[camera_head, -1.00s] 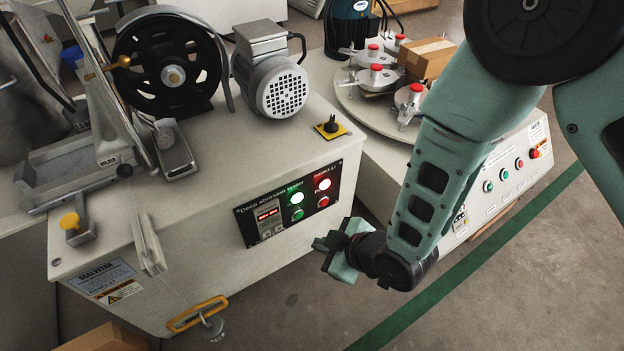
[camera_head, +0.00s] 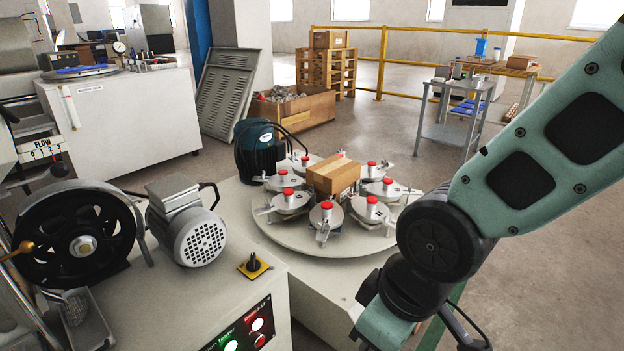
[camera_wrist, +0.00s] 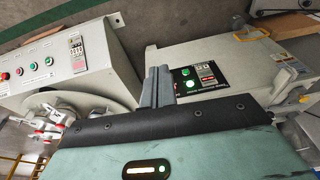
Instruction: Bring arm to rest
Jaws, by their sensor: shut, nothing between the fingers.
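My teal arm enters the head view from the right and bends down to its dark wrist joint near the bottom edge. There I see only the wrist and part of the gripper body, and cannot make out the fingertips. In the wrist view my gripper (camera_wrist: 158,84) has its two grey fingers together, with nothing between them. The fingers appear in front of the gap between two pale machines. The deep abrasion tester (camera_head: 232,270) stands at the lower left in the head view, and the wrist view shows its lit panel (camera_wrist: 199,79).
The round turntable (camera_head: 290,237) right of the tester carries several red-topped clamps and a cardboard box (camera_head: 333,177). A grey motor (camera_head: 187,228) and black wheel (camera_head: 75,240) sit on the tester. A grey table (camera_head: 455,115) stands farther back. Open floor lies behind the turntable.

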